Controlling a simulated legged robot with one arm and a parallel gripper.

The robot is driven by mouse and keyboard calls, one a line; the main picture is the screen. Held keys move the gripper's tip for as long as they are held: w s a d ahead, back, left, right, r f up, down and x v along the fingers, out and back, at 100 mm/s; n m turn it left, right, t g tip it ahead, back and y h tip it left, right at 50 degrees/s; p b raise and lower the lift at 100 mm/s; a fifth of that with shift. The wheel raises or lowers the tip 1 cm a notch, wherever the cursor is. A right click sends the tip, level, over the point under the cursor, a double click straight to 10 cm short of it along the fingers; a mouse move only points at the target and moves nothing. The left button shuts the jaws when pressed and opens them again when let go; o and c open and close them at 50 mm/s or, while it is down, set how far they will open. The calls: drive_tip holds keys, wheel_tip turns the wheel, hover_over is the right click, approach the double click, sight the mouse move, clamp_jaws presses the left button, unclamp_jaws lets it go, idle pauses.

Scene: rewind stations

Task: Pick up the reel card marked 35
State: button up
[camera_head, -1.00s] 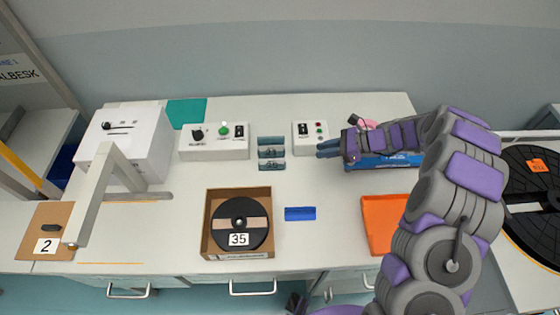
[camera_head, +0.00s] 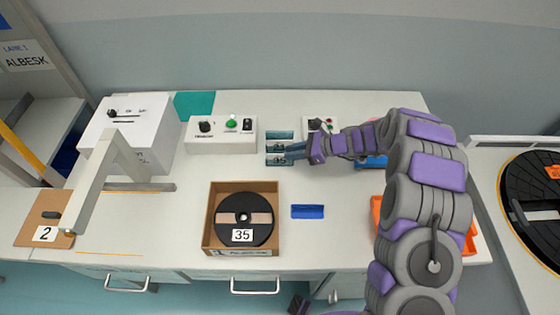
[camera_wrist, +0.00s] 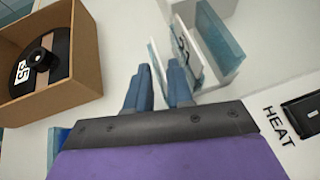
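A black reel (camera_head: 258,217) with a white label marked 35 (camera_head: 242,235) lies in an open cardboard box (camera_head: 213,235); both the reel (camera_wrist: 28,72) and the box (camera_wrist: 85,50) show in the wrist view. A small blue card rack (camera_head: 278,135) stands behind the box. In the wrist view, a pale upright card (camera_wrist: 182,48) with a dark mark stands in the rack (camera_wrist: 222,38); I cannot read its mark. My gripper (camera_head: 285,152) is at the rack and partly covers it.
A white box with a green button (camera_head: 222,134) stands left of the rack. A control box marked HEAT (camera_wrist: 282,125) is close to my gripper. A blue block (camera_head: 307,211) lies right of the cardboard box. A grey angled frame (camera_head: 100,180) stands at left.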

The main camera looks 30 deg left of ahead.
sight(280, 159)
drive_tip(key=shift+x, duration=1.5)
drive_tip(key=shift+r, duration=0.1)
drive_tip(key=shift+c, duration=0.4)
drive_tip(key=shift+d, duration=0.15)
clamp_jaws()
